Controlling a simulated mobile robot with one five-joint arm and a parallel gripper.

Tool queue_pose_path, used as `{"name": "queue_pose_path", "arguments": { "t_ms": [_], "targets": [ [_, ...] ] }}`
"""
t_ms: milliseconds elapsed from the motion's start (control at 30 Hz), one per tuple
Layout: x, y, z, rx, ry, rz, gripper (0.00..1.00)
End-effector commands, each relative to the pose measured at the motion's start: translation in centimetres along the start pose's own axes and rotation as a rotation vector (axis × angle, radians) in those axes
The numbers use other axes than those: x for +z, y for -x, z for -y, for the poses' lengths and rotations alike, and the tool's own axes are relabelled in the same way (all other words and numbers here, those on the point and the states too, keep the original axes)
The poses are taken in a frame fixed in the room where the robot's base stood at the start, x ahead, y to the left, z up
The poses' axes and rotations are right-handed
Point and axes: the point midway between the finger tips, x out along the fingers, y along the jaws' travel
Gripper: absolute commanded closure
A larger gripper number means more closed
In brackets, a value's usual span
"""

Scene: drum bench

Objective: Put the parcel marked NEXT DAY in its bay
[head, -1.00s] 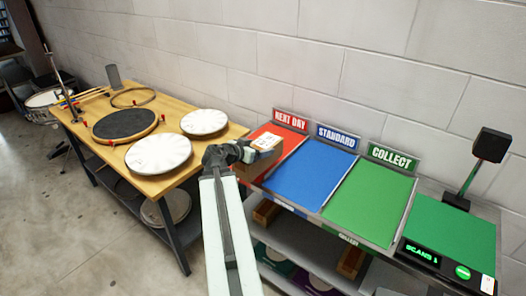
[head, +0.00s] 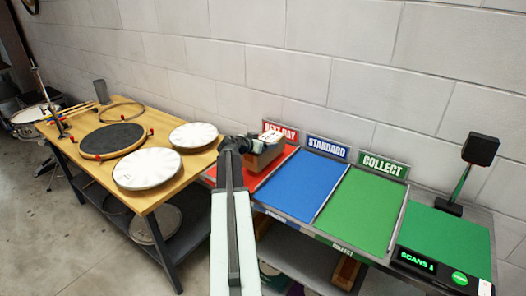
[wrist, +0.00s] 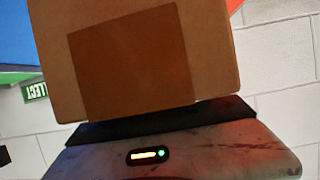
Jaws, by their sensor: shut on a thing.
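My gripper (head: 250,145) is shut on a brown cardboard parcel (head: 262,158) with a white label on top. In the head view the parcel is over or at the red bay (head: 272,178), under the red NEXT DAY sign (head: 280,131), which it partly hides. I cannot tell whether it touches the bay floor. In the wrist view the parcel (wrist: 135,65) fills the upper middle, tilted a little, against my gripper. The parcel's label cannot be read.
The blue STANDARD bay (head: 305,184) and green COLLECT bay (head: 362,208) are empty. A green scan pad (head: 445,238) with a dark scanner (head: 480,150) stands at right, its display reading SCANS 1. A wooden drum bench (head: 105,165) with drumheads (head: 147,168) stands at left.

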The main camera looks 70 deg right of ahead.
Motion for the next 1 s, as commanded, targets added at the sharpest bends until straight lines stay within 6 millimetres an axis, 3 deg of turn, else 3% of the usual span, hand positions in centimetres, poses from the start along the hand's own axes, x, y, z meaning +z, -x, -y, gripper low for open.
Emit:
{"name": "queue_pose_path", "arguments": {
  "t_ms": [33, 100, 500, 533, 600, 867, 1000],
  "targets": [
    [2.0, -0.7, 0.0, -0.001, 0.0, 0.0, 0.9],
    [3.0, -1.1, 0.0, -0.001, 0.001, 0.0, 0.9],
    [3.3, -1.1, 0.0, -0.001, 0.001, 0.0, 0.9],
    [3.2, -1.1, 0.0, -0.001, 0.0, 0.001, 0.15],
    [3.1, -1.0, 0.0, -0.001, 0.0, 0.001, 0.0],
    [2.8, -0.9, 0.1, -0.001, 0.001, 0.001, 0.0],
    [2.6, 1.5, -0.1, -0.003, 0.002, 0.001, 0.0]
  ]
}}
